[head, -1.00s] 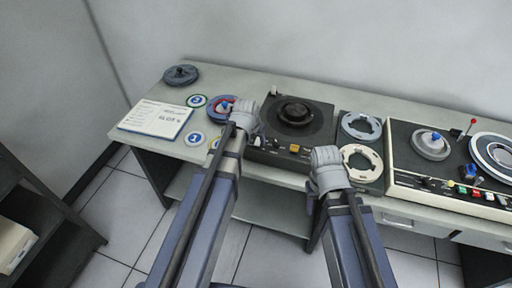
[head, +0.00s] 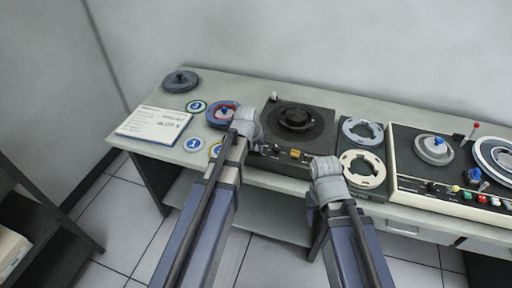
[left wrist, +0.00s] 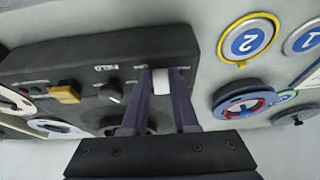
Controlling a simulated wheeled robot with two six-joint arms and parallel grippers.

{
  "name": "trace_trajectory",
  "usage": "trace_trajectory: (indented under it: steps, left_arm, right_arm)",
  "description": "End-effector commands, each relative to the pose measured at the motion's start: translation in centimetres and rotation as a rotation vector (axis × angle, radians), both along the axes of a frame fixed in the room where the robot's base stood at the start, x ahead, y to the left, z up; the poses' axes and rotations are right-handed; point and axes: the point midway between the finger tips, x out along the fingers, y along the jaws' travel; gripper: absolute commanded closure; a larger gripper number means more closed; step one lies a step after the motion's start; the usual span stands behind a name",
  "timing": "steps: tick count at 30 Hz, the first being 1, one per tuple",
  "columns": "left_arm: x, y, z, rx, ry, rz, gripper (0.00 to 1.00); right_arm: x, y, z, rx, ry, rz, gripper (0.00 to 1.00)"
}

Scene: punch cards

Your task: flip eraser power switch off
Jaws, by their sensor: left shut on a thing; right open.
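The eraser (head: 318,122) is a dark box with a round black hub on top, on the table in the head view. Its front panel in the left wrist view (left wrist: 150,48) carries a "FIELD" label, a black knob (left wrist: 111,92) and a yellow button (left wrist: 65,92). A white switch lever (left wrist: 160,88) sits at the panel's end, between my left fingers. My left gripper (left wrist: 160,84) is shut on this lever; in the head view it is at the eraser's front left corner (head: 257,144). My right gripper (head: 324,165) is open, in front of the table edge; its fingertips are largely hidden.
Left of the eraser lie a red-and-blue reel (head: 222,113), numbered discs (head: 193,145), a paper sheet (head: 153,123) and a dark reel (head: 180,81). Right are two reels (head: 362,168) and a cream-edged console (head: 440,188) with coloured buttons. A dark shelf (head: 40,225) stands at far left.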

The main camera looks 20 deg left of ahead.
Motion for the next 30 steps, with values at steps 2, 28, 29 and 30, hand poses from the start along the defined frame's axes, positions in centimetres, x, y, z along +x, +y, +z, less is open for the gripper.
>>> trace_trajectory:
  steps: [2,28,29,30]
  left_arm:
    - [0.0,0.0,0.0,0.0,0.0,0.0,1.0]
    - [1.7,0.0,0.9,0.014,0.418,0.0,1.0]
    - [1.6,0.0,0.9,0.015,0.426,0.0,1.0]
    - [1.6,0.0,0.9,0.015,0.432,0.0,1.0]
  right_arm:
    - [0.0,0.0,0.0,0.0,0.0,0.0,0.5]
    - [0.0,0.0,2.5,0.0,0.0,0.0,0.5]
    - [0.0,0.0,2.5,0.0,0.0,0.0,0.5]
    - [0.0,0.0,2.5,0.0,0.0,0.0,0.5]
